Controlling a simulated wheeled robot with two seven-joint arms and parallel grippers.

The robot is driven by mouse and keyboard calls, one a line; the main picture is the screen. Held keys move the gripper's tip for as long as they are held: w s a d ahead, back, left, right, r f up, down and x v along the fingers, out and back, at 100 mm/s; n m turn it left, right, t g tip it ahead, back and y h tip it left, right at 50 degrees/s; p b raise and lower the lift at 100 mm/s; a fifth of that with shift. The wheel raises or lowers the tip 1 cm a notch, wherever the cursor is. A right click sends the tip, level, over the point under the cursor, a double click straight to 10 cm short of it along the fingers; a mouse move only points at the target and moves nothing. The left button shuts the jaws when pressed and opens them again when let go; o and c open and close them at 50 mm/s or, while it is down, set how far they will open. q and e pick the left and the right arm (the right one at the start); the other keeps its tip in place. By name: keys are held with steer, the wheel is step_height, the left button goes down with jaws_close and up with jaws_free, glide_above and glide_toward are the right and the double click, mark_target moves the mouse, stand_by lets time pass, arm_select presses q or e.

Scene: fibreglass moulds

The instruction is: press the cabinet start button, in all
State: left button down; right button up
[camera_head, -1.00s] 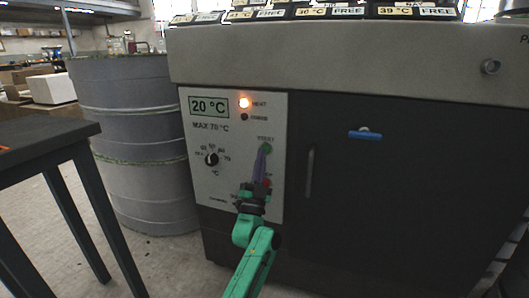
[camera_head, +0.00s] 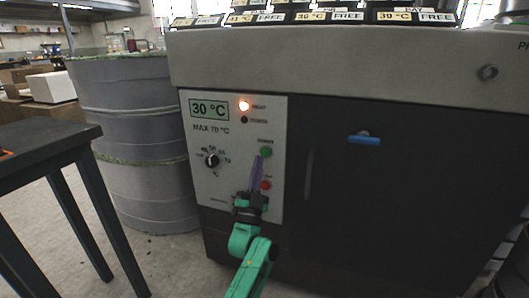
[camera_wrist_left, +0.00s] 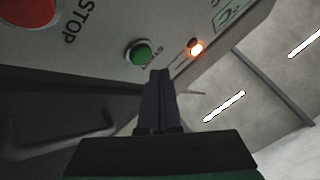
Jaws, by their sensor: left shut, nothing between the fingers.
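The cabinet's pale control panel (camera_head: 235,135) carries a green start button (camera_head: 265,152) and a red stop button (camera_head: 265,185) below it. The green button also shows in the wrist view (camera_wrist_left: 140,53), as does the red stop button (camera_wrist_left: 28,10). The display (camera_head: 209,110) reads 30 °C. The orange heat lamp (camera_head: 244,105) is lit; the power lamp (camera_head: 244,119) below it is dark. My left gripper (camera_head: 259,160) is shut and empty. Its purple fingers point up at the panel, with tips just beside the green button, apparently apart from it. My right gripper is out of view.
A temperature dial (camera_head: 211,160) sits left of the buttons. A grey drum (camera_head: 135,150) and a dark table (camera_head: 40,145) stand to the left.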

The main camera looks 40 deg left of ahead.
arm_select(q)
steer(key=s+p, duration=0.1)
steer(key=s, duration=0.1)
steer(key=s+d+p, duration=0.1)
steer(key=s, duration=0.1)
steer(key=shift+d, duration=0.15)
steer(key=shift+w, duration=0.1)
stand_by(0.5)
